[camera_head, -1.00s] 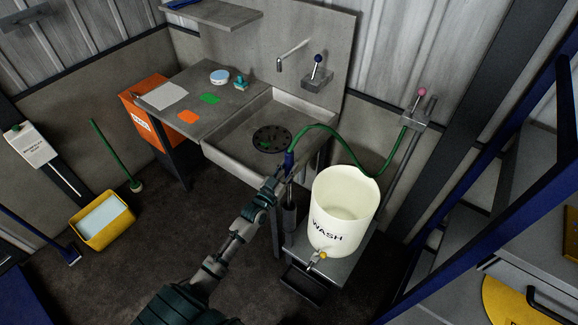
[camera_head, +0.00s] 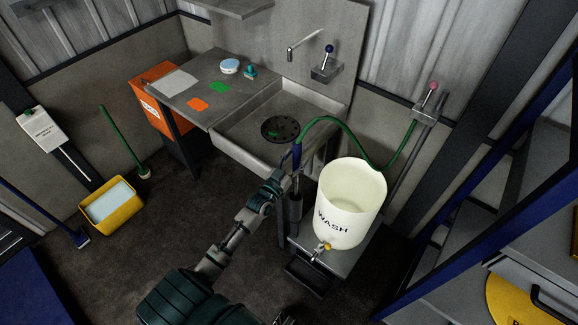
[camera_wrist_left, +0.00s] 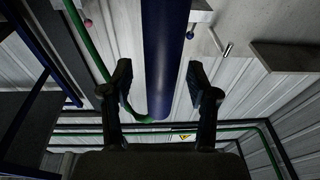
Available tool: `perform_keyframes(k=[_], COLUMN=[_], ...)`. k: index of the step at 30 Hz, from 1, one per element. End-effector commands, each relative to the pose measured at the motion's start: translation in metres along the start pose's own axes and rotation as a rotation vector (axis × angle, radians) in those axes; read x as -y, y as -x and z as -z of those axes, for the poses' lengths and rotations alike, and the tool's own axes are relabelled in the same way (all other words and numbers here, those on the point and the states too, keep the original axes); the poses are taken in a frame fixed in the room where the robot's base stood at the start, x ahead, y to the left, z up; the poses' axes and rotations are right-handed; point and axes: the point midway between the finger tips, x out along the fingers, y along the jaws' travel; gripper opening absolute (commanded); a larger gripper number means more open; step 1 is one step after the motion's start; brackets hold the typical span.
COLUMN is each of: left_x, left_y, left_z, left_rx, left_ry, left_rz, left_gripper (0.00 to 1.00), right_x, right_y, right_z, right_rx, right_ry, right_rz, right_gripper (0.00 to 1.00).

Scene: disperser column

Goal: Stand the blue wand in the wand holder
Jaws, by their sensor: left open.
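The blue wand (camera_head: 297,158) is upright beside the sink's front corner, with a green hose (camera_head: 340,127) arching from its top. It also shows as a thick blue tube (camera_wrist_left: 165,60) in the left wrist view. The wand holder appears to be the dark grey tube (camera_head: 295,206) below it, left of the white bucket. The wand's lower end is unclear, so I cannot tell how it sits in the holder. My left gripper (camera_head: 285,170) is at the wand. In the wrist view its open fingers (camera_wrist_left: 160,92) stand either side of the tube, with gaps visible.
A white WASH bucket (camera_head: 349,205) with a tap stands on a small stand right of the wand. The sink (camera_head: 238,146) is behind. A yellow bucket (camera_head: 128,217) and green-handled brush (camera_head: 123,140) are at left. Blue railings (camera_head: 470,225) rise at right.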

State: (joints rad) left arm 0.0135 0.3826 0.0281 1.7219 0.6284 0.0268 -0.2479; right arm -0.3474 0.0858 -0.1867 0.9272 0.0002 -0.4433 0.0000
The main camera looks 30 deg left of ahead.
Motion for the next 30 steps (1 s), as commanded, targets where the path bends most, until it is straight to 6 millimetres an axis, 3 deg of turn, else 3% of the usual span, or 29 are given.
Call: perform_keyframes(k=[9, 15, 26, 29, 30], left_x=[0.0, 0.001, 0.001, 0.001, 0.0], left_y=[0.067, 0.1, 0.112, 0.113, 0.115], left_z=[-0.002, -0.002, 0.0, -0.011, -0.023], left_rx=[0.002, 0.0, -0.003, 0.022, 0.049], left_ry=[-0.001, 0.0, -0.001, -0.001, -0.002], left_rz=[0.0, 0.0, 0.001, 0.003, 0.005], left_gripper=[0.6, 0.6, 0.6, 0.6, 0.6], right_x=[-0.001, -0.001, -0.001, -0.001, -0.001], right_y=[0.0, 0.0, 0.0, 0.0, 0.0], right_z=[0.0, 0.001, 0.001, 0.001, 0.001], right_rx=[0.0, 0.0, 0.0, 0.0, 0.0], right_ry=[0.0, 0.001, 0.001, 0.001, 0.001], right_rz=[-0.001, -0.001, -0.001, -0.001, -0.001], right_gripper=[0.45, 0.45, 0.45, 0.45, 0.45])
